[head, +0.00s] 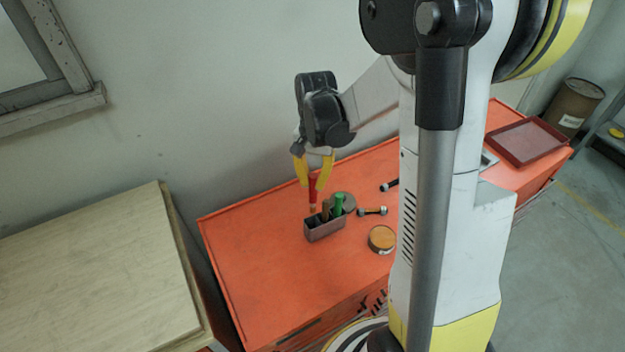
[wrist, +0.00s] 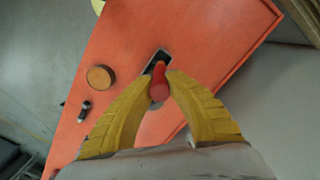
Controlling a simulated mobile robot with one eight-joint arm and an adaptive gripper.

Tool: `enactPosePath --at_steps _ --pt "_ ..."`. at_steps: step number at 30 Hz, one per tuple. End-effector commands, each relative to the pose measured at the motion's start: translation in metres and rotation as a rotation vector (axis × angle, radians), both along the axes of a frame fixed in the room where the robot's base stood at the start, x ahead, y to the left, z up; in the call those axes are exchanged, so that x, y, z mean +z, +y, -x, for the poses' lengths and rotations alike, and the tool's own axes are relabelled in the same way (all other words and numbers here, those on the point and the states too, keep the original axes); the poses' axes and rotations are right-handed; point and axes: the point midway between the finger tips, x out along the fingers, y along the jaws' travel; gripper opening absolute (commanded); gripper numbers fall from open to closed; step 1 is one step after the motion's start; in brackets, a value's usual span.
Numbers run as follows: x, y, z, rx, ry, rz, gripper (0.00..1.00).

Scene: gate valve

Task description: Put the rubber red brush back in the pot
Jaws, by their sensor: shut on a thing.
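The red brush (head: 312,187) is held upright between the yellow fingers of my gripper (head: 314,172). Its lower end is just above or at the pot; I cannot tell if it is inside. The pot (head: 324,231) is a grey-brown rectangular box on the orange bench, with a green handle (head: 339,202) and a brown one (head: 325,210) standing in it. In the wrist view my gripper (wrist: 162,84) is shut on the red brush (wrist: 158,82), over the dark opening of the pot (wrist: 158,58), which the brush and fingers partly hide.
The orange bench (head: 260,270) is clear to the left of the pot. A round orange-topped tin (head: 382,237) and a small dark-ended tool (head: 372,211) lie to its right. A grey round thing (head: 349,203) is behind it. A red tray (head: 527,141) is at the far right.

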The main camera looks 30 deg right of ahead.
Motion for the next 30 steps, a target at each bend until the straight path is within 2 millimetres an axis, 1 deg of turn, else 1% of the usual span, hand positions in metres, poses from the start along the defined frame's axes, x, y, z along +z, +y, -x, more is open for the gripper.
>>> enactPosePath --at_steps 6,11,30 --pt "-0.001 0.000 0.000 0.000 -0.001 0.001 0.00" --pt "-0.013 0.000 0.000 0.000 -0.001 0.001 0.00" --pt "-0.083 0.000 -0.001 0.000 -0.001 0.001 0.00"
